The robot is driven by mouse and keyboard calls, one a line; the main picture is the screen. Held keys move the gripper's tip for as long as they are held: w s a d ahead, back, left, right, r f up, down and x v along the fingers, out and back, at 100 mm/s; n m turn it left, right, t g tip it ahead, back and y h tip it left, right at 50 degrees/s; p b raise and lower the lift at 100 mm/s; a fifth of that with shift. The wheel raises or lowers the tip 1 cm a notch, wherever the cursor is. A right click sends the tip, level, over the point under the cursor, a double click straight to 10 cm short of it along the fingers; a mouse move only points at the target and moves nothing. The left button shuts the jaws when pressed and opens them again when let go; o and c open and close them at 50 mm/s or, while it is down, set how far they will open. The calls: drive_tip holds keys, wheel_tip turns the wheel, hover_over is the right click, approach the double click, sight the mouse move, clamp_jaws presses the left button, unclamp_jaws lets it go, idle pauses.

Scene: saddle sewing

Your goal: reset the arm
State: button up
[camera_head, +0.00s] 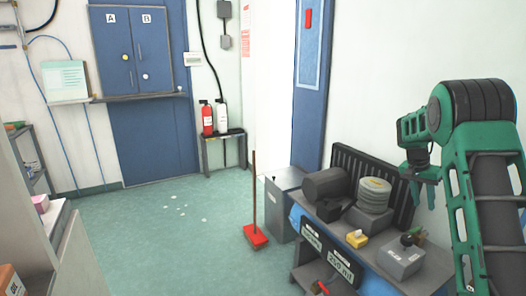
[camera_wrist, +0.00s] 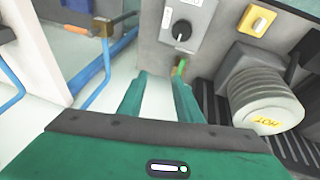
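My green arm (camera_head: 470,180) rises at the right of the head view and bends over at a dark ribbed joint. My gripper (camera_head: 425,172) hangs from it, above the right part of the workbench. In the wrist view, the two green fingers of my gripper (camera_wrist: 158,88) stand apart with a clear gap and nothing between them. It is open and empty.
The workbench (camera_head: 318,240) carries a grey knob box (camera_head: 402,258), a yellow box (camera_head: 357,239), a dark cylinder (camera_head: 326,185) and a ribbed round stack (camera_head: 374,194), marked HOT in the wrist view (camera_wrist: 266,108). A red broom (camera_head: 255,236) stands left. Mid-floor is mostly clear.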

drive_tip(key=s+a+r+n+y, duration=0.1)
drive_tip(key=s+a+r, duration=0.15)
drive_tip(key=s, duration=0.55)
drive_tip(key=s+a+r, duration=0.2)
drive_tip(key=s+r, duration=0.1)
drive_tip(key=s, duration=0.4)
drive_tip(key=s+a+r+n+y, duration=0.1)
drive_tip(key=s+a+r, duration=0.15)
drive_tip(key=s, duration=0.55)
drive_tip(key=s+a+f+n+y, duration=0.1)
drive_tip(key=s+a, duration=0.4)
drive_tip(key=s, duration=0.7)
drive_tip(key=s+a+f+n+y, duration=0.1)
drive_tip(key=s+a, duration=0.5)
drive_tip(key=s, duration=0.6)
drive_tip(key=shift+f+n, duration=0.4)
drive_tip(key=shift+n, duration=0.2)
drive_tip(key=shift+w+f, duration=0.25)
drive_tip(key=shift+w, duration=0.4)
